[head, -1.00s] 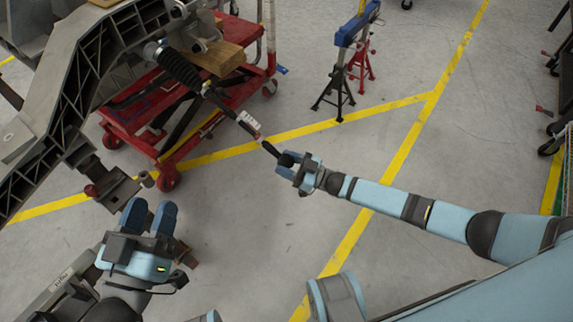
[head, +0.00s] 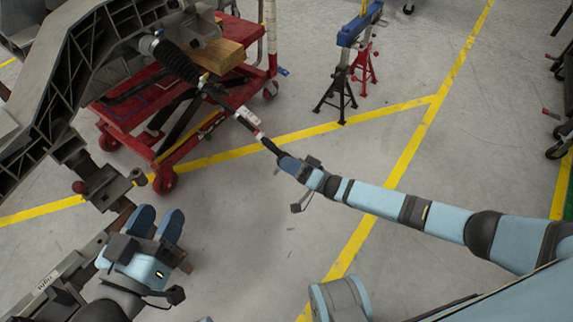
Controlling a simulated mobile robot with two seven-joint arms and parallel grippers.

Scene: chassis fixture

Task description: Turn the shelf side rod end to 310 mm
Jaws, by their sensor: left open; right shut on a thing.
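A steering rod runs down and right from a black ribbed boot (head: 176,62) on the grey chassis frame (head: 62,88). A pale section with a red mark (head: 248,117) lies along the rod. The black rod end (head: 269,145) is at its lower right tip. My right gripper (head: 284,160) is shut on the rod end, and its fingers hide the tip. My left gripper (head: 157,222) is open and empty, below the chassis and apart from the rod. No length reading on the rod is legible.
A red lift cart (head: 165,182) with a wooden block (head: 216,56) stands under the chassis. A blue-topped stand (head: 352,28) with black and red legs is behind. A dark rack is at the right edge. Floor between my arms is clear.

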